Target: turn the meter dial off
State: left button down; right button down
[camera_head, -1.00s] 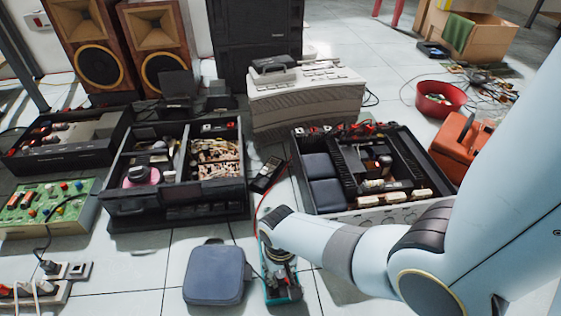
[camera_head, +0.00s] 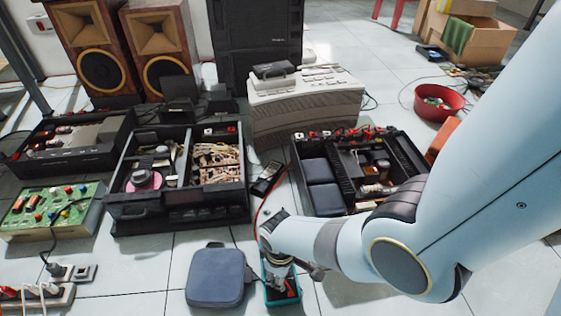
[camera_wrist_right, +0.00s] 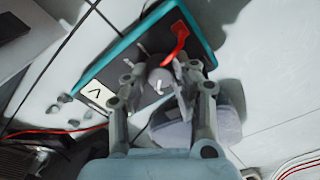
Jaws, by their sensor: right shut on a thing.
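The meter (camera_head: 287,295) is a teal-edged case with a dark face, lying on the floor tiles at the bottom middle of the head view. In the right wrist view the meter (camera_wrist_right: 123,55) fills the upper middle, with a white V label and a red plug. Its grey round dial (camera_wrist_right: 160,82) has a white pointer mark. My right gripper (camera_wrist_right: 165,80) is over the meter face with its fingers shut on the dial, one on each side. In the head view my right gripper (camera_head: 279,274) partly hides the meter and covers the dial. My left gripper is not in view.
A blue-grey case (camera_head: 216,278) lies just left of the meter. Open equipment boxes (camera_head: 180,210) stand behind, with a black multimeter-like device (camera_head: 268,178) between them. A red lead (camera_head: 258,212) runs to the meter. A power strip (camera_head: 35,297) is at lower left.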

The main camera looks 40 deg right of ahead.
jog(key=shift+n, duration=0.5)
jog(key=n, duration=0.3)
jog(key=shift+n+p, duration=0.3)
jog(key=n, duration=0.4)
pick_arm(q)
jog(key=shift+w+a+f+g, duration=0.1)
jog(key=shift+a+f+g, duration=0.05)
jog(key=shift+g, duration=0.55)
pick_arm(e)
jog(key=shift+n, duration=0.3)
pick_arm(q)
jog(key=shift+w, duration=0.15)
pick_arm(e)
jog(key=c, duration=1.1)
grip_release()
